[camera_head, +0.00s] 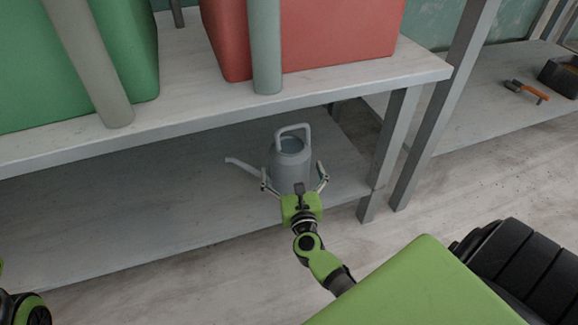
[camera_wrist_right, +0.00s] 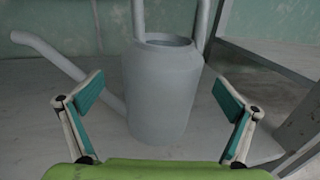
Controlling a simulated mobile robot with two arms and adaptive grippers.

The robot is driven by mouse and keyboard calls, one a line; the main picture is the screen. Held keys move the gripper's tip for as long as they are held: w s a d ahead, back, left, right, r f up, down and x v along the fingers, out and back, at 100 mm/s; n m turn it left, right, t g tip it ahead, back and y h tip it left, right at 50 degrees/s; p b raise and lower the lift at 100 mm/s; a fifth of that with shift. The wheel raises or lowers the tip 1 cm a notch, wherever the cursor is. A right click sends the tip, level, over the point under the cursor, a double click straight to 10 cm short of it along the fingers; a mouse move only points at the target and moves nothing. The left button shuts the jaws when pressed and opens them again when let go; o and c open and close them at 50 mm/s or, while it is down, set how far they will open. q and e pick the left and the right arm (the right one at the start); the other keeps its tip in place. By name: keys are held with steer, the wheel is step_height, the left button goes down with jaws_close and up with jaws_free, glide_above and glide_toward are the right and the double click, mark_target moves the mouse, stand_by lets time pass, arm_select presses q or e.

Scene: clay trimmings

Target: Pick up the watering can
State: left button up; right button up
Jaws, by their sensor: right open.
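A grey watering can (camera_head: 289,163) stands upright on the lower shelf (camera_head: 200,205) of the table, its spout pointing left and its handle arching over the top. My right gripper (camera_head: 294,182) is open in front of the can, with one finger on each side of it in the head view. In the right wrist view the can (camera_wrist_right: 163,90) stands between and beyond the open fingers (camera_wrist_right: 160,98), with visible room on both sides. My left gripper is not clearly seen; only a part of my left arm shows at the bottom left corner.
The tabletop (camera_head: 180,75) hangs over the lower shelf and carries a green container (camera_head: 130,40) and a red container (camera_head: 330,35). A grey table leg (camera_head: 393,135) stands right of the can. Another shelf at the right holds an orange-handled tool (camera_head: 527,91) and a dark box (camera_head: 561,77).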

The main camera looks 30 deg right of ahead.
steer(key=b+x, duration=0.1)
steer(key=x, duration=0.4)
steer(key=shift+w+d+r, duration=0.1)
steer(key=shift+d, duration=0.1)
steer(key=c, duration=1.9)
steer(key=shift+r, duration=0.2)
steer(key=shift+c, duration=0.9)
steer(key=shift+r, duration=0.1)
